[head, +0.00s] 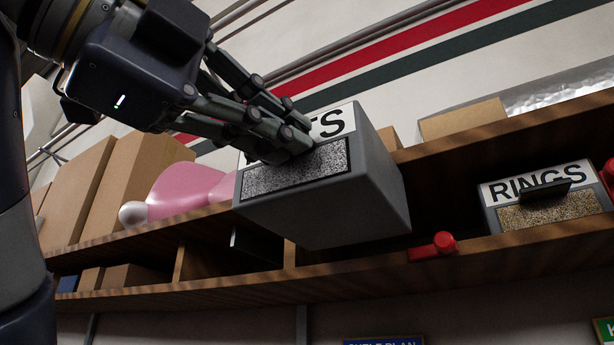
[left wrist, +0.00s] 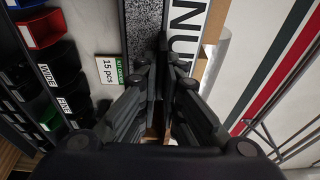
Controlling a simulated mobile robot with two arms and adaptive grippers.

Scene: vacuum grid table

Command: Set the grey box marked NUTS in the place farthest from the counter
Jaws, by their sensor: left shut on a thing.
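The grey box marked NUTS (head: 370,195) is in front of the wooden shelf in the head view, tilted in the picture. Only "TS" of its label shows there; my fingers cover the rest. My left gripper (head: 298,148) is shut on the box at its front face, where the fingers hide the grip point. In the left wrist view the box front (left wrist: 188,24) with "NU" and a speckled panel lies beyond the closed fingers (left wrist: 164,48). My right gripper is not in view.
A grey RINGS box (head: 503,191) sits in the shelf (head: 500,247) at right, with a dark gap to its left. A red piece (head: 434,247) sticks out at the shelf edge. Cardboard boxes (head: 80,190) and a pink object (head: 180,187) stand on top. Bins (left wrist: 42,27) show in the wrist view.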

